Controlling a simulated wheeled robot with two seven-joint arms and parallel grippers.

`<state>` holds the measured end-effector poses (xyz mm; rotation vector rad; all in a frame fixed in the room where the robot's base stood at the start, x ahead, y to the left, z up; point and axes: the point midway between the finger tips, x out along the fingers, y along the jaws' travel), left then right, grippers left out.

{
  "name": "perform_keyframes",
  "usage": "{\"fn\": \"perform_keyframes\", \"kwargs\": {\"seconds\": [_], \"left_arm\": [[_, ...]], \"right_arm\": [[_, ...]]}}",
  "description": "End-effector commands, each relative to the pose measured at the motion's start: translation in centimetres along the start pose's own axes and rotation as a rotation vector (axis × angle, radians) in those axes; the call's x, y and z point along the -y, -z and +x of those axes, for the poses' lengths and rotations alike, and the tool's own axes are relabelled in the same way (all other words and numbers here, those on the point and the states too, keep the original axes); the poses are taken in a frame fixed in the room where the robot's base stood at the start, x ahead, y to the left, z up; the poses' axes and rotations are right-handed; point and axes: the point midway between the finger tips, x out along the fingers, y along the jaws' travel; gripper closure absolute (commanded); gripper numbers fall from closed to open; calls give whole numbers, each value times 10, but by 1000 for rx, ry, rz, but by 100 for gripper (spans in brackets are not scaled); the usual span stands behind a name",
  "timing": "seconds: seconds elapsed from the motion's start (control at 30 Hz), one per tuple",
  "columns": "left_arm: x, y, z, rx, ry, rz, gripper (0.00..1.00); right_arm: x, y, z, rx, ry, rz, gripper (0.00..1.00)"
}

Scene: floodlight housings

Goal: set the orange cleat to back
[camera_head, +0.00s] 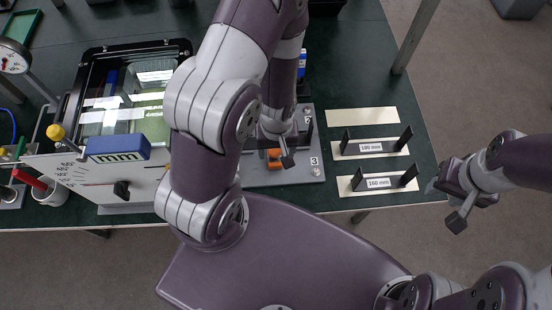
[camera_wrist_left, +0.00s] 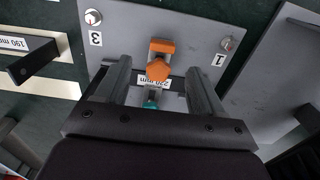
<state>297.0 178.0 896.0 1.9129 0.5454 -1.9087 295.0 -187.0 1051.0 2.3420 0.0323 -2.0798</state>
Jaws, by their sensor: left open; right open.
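The orange cleat (camera_head: 274,155) sits on a grey plate (camera_head: 301,174), partly hidden by my left arm in the head view. In the left wrist view the cleat (camera_wrist_left: 158,66) shows as an orange block with a rounded orange piece in front of it. My left gripper (camera_wrist_left: 158,82) is open, with one finger on each side of the cleat's near part; I cannot tell whether they touch it. A teal piece (camera_wrist_left: 151,104) and a "220 mm" label lie between the fingers. My right gripper (camera_head: 447,204) is open and empty, off the table's right edge.
The plate carries number labels 3 (camera_wrist_left: 95,40) and 1 (camera_wrist_left: 219,59) beside round screws. Handles marked 190 mm (camera_head: 371,147) and 160 mm (camera_head: 378,183) lie on cream strips to the right. A housing with a glass front (camera_head: 125,100) and a blue block (camera_head: 118,148) stand left.

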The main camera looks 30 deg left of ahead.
Motion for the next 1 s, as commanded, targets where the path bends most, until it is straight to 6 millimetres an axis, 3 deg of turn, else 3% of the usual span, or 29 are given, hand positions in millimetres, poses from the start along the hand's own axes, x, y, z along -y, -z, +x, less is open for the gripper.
{"fn": "perform_keyframes", "kwargs": {"seconds": [0.1,0.3,0.7,0.77,0.9,0.93,1.0], "left_arm": [[1,-2,33,6,4,0,32],[0,0,67,2,1,1,32],[0,0,78,0,0,2,32],[0,0,78,0,0,2,48],[0,0,78,0,0,2,94],[0,0,78,0,0,2,100],[0,0,78,0,0,2,100]], "right_arm": [[0,0,2,0,0,0,57],[0,0,2,0,0,0,57],[0,0,2,0,0,0,57],[0,0,2,0,0,0,57],[0,0,2,0,0,0,57],[0,0,2,0,0,0,57],[0,0,2,0,0,0,57]]}}
